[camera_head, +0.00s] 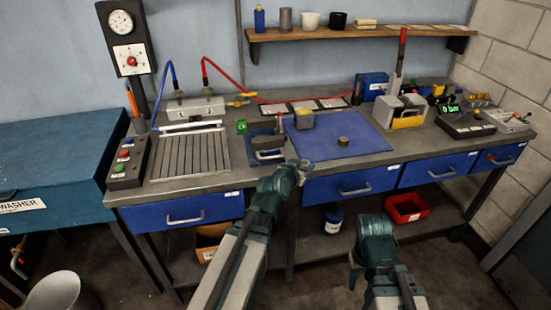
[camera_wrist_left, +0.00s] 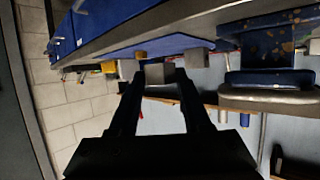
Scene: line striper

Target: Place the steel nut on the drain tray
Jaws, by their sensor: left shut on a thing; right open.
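My left gripper (camera_head: 303,170) is at the front edge of the bench, in front of the blue mat's left end. It is shut on a small grey metal piece, which looks like the steel nut (camera_wrist_left: 158,75), seen between the fingertips in the left wrist view. The drain tray (camera_head: 190,155) is the flat grey ribbed panel on the bench, to the left of this gripper and apart from it. Its ribbed top looks bare. My right gripper (camera_head: 354,272) is low in front of the bench, open and away from the work surface; its fingers are mostly hidden.
A vise (camera_head: 267,146) stands between tray and mat. The blue mat (camera_head: 345,150) carries a grey block (camera_head: 304,119) and a small dark round part (camera_head: 343,141). A button box (camera_head: 129,162) borders the tray's left side. Hoses (camera_head: 205,75) rise behind the tray.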

